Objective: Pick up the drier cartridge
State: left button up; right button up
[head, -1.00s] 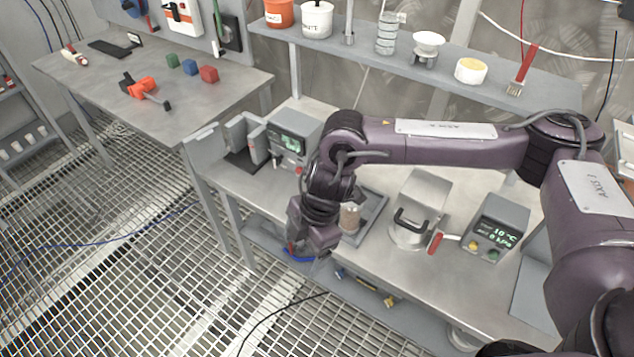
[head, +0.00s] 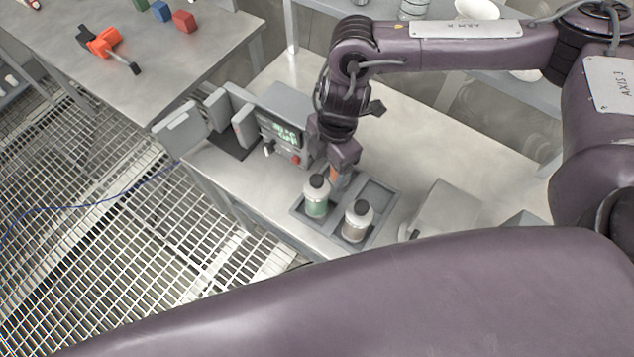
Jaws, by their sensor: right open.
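Two capped, clear-walled cartridges stand upright in a grey two-part tray (head: 377,196) on the steel bench. The left cartridge (head: 316,197) has green contents and the right cartridge (head: 356,222) has brownish contents; I cannot tell which one is the drier cartridge. My right gripper (head: 337,183) points down just behind and to the right of the green cartridge, close to it. It is open, with nothing seen between its fingers; the fingertips are partly hidden, and I cannot tell whether they touch the cartridge. My left gripper is out of view.
A grey instrument (head: 283,124) with a lit display stands behind and left of the tray, with upright grey plates beside it. A metal box (head: 446,209) stands right of the tray. An orange tool (head: 101,42) lies on the other table. The rear of the bench is clear.

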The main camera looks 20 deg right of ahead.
aim_at(318, 177)
jog(key=shift+s+a+f+p, duration=0.35)
jog(key=shift+a+f+p, duration=0.15)
jog(key=shift+f, duration=0.1)
jog(key=shift+s+a+f+p, duration=0.3)
jog(key=shift+a+f+p, duration=0.15)
jog(key=shift+f, duration=0.15)
jog(key=f, duration=0.2)
jog(key=shift+w+a+f+p, duration=0.15)
jog(key=shift+w+f+p, duration=0.15)
jog(key=shift+w+f, duration=0.05)
jog(key=shift+f, duration=0.4)
jog(key=c, duration=0.8)
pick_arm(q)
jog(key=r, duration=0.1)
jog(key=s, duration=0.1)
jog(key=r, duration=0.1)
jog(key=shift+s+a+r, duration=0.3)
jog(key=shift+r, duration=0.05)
pick_arm(e)
jog(key=shift+r, duration=0.1)
jog(key=c, duration=0.9)
jog(key=shift+o, duration=0.2)
